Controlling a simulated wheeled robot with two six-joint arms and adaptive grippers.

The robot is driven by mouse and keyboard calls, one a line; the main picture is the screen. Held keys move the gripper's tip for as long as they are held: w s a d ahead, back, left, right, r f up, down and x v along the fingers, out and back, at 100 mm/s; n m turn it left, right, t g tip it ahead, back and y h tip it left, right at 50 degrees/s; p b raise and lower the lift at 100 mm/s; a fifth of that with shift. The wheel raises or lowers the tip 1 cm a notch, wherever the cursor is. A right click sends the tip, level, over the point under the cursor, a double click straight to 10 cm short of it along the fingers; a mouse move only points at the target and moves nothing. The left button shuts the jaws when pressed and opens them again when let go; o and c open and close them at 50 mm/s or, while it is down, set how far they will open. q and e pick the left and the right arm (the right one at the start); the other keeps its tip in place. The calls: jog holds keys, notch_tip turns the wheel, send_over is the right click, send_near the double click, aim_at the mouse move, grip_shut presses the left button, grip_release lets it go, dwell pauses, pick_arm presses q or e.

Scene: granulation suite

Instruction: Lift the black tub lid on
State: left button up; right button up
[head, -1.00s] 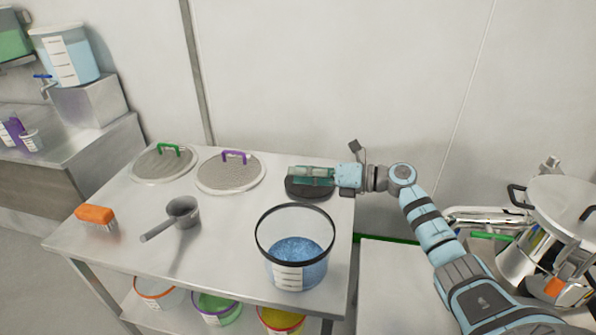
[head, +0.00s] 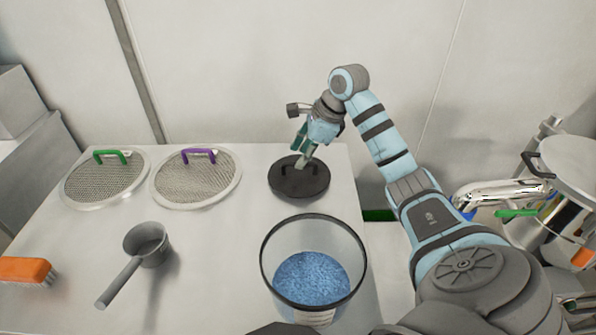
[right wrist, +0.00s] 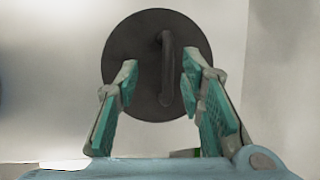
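The black tub lid (head: 312,186) lies flat on the steel table behind the clear tub, its arched handle on top. The tub (head: 313,268) has a black rim and holds blue granules. My right gripper (head: 303,158) is over the lid, tilted down. In the right wrist view the gripper (right wrist: 158,88) is open, its teal-padded fingers apart. The lid (right wrist: 135,60) and its handle (right wrist: 167,68) show beyond the fingertips, the handle nearer the right finger. I see no grip on the handle. My left gripper is not in view.
Two round mesh sieves with a green handle (head: 112,156) and a purple handle (head: 199,156) lie left of the lid. A grey scoop (head: 147,244) and an orange brush (head: 26,271) lie nearer. A steel vessel (head: 568,165) stands at right. A wall is behind.

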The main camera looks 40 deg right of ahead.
aim_at(292, 163)
jog(key=x, duration=0.3)
jog(key=w+x, duration=0.1)
jog(key=x, duration=0.2)
jog(key=shift+f+b, duration=0.1)
jog(key=shift+b, duration=0.25)
grip_shut()
